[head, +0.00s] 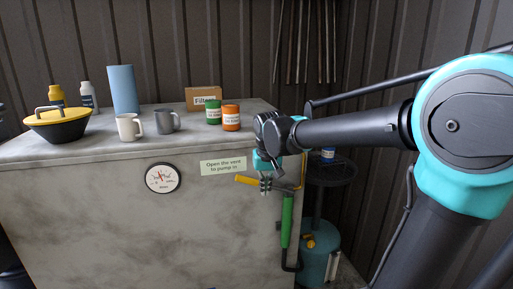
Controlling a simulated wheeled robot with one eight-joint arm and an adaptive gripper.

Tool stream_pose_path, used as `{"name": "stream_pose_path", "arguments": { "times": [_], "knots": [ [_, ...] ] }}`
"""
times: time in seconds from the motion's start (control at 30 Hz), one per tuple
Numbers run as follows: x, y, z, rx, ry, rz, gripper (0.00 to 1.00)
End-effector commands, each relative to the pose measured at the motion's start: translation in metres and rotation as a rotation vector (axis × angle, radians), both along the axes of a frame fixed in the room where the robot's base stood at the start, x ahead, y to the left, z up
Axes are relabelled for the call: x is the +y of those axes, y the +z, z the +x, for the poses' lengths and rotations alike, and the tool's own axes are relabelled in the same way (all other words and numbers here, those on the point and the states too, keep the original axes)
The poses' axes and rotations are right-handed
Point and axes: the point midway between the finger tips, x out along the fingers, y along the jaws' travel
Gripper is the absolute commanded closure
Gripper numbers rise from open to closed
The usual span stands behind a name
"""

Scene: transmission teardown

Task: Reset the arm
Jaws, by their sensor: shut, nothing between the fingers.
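My gripper (266,184) hangs in front of the right end of the grey counter's front face, fingers pointing down. It is shut and I see nothing held in it. My arm reaches in from the right side of the picture, stretched out to the left. A yellow handle (247,180) shows just left of the fingers, partly hidden by my gripper. A green-gripped lever (286,222) hangs just right of and below the fingers; I cannot tell whether the fingers touch either one.
The counter (200,148) bears two mugs (129,127), a green can (213,112), an orange can (231,118), a blue cylinder (123,90), a box (202,97) and a yellow-lidded bowl (58,122). A gauge (162,178) is on its front. A round black stand (330,172) is at right.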

Motion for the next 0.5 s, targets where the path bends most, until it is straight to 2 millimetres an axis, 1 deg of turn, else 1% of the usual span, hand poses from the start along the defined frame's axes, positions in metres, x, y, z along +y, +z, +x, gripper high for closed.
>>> {"name": "stream_pose_path", "arguments": {
  "times": [0.03,0.07,0.1,0.17,0.2,0.27,0.3,0.33,0.4,0.5],
  "knots": [
    [-0.032,-0.023,-0.013,-0.011,-0.033,0.006,1.0],
    [-0.048,-0.035,-0.02,-0.019,-0.047,0.012,1.0],
    [-0.067,-0.052,-0.032,-0.029,-0.065,0.017,1.0],
    [-0.095,-0.076,-0.051,-0.045,-0.091,0.024,1.0],
    [-0.111,-0.091,-0.066,-0.057,-0.11,0.027,1.0],
    [-0.133,-0.113,-0.087,-0.073,-0.134,0.03,1.0],
    [-0.144,-0.126,-0.102,-0.083,-0.149,0.033,1.0],
    [-0.152,-0.135,-0.112,-0.089,-0.159,0.034,1.0],
    [-0.165,-0.152,-0.132,-0.104,-0.178,0.035,1.0],
    [-0.176,-0.168,-0.153,-0.118,-0.196,0.034,1.0]
  ]
}}
